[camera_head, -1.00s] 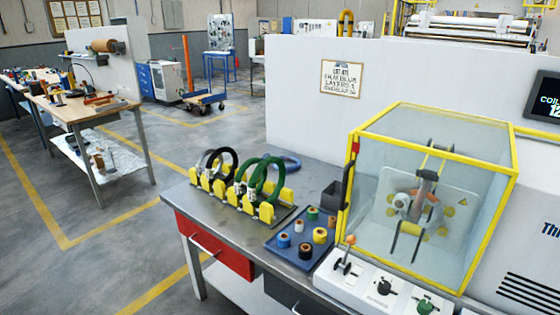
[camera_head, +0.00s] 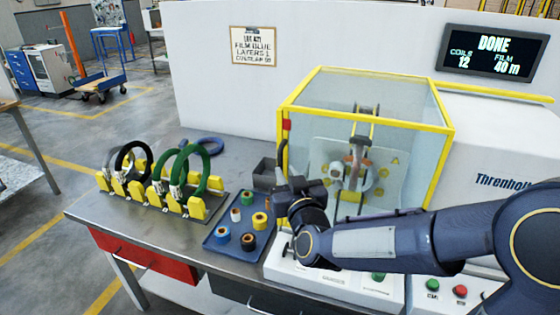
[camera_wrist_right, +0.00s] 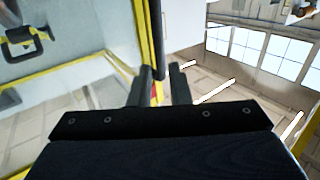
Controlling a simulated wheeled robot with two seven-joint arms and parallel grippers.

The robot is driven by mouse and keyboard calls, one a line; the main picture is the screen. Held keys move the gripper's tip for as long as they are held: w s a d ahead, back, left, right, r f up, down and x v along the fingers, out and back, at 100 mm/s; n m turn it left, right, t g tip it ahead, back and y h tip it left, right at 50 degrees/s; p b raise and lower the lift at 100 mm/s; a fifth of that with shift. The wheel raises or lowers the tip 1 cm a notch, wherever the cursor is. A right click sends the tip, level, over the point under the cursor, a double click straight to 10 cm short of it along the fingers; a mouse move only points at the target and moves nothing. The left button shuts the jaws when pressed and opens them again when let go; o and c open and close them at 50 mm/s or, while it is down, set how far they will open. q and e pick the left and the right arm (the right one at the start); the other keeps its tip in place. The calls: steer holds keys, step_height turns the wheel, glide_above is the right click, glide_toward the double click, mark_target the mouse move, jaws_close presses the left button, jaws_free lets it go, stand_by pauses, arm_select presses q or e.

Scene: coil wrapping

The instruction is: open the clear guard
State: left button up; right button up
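The clear guard (camera_head: 410,125) is a see-through box with a yellow frame, closed over the wrapping head (camera_head: 355,165) on the machine. Its dark upright handle (camera_head: 282,157) is on the left front edge, below a red block. My right gripper (camera_head: 284,187) is at the lower end of this handle, partly hidden by its own wrist. In the right wrist view the two fingers (camera_wrist_right: 162,85) are apart, and the dark handle bar (camera_wrist_right: 157,40) runs down into the gap between them. I cannot tell whether either finger touches it. My left gripper is not in view.
A blue tray (camera_head: 220,240) with several film rolls lies left of my right wrist. A yellow rack (camera_head: 150,197) with green and dark coils stands farther left. A control panel (camera_head: 335,283) lies under my forearm. The display (camera_head: 492,53) reads DONE, 12 coils, 40 m.

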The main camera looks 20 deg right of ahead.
mark_target(281, 163)
steer(key=w+p, duration=0.1)
steer(key=w, duration=0.5)
steer(key=shift+w, duration=0.1)
steer(key=shift+c, duration=0.4)
jaws_close()
